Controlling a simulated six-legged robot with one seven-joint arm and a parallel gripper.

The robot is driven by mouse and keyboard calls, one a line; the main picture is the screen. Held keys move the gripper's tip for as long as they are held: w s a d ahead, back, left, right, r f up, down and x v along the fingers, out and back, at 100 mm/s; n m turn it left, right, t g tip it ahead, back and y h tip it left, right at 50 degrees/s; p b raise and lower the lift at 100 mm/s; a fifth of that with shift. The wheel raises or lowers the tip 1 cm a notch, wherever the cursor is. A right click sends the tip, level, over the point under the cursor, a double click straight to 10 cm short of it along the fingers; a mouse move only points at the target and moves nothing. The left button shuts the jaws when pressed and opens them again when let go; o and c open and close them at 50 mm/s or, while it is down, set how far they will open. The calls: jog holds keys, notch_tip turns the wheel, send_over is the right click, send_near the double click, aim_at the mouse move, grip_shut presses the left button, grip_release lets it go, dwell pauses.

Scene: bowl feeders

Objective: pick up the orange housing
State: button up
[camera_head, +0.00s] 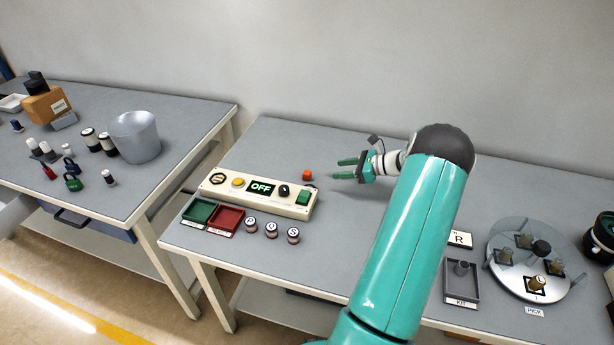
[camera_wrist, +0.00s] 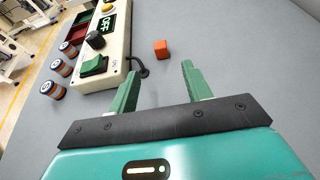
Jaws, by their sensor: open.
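In the wrist view my gripper (camera_wrist: 160,73) shows both green fingers spread. Nothing hides the housing.
A cream control box (camera_head: 258,193) with an OFF display stands left of the housing, its dark cable (camera_wrist: 140,68) near the left finger. Green tray (camera_head: 199,211), red tray (camera_head: 226,219) and several labelled cylinders (camera_head: 271,229) stand in front. A kit tray (camera_head: 461,282) and round feeder (camera_head: 514,279) stand right.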

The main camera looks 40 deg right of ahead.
aim_at(307, 172)
jog(key=x, duration=1.3)
jog(key=shift+w+a+f, duration=0.1)
jog(key=shift+w+f, duration=0.15)
jog(key=shift+w, duration=0.05)
jog(key=c, duration=1)
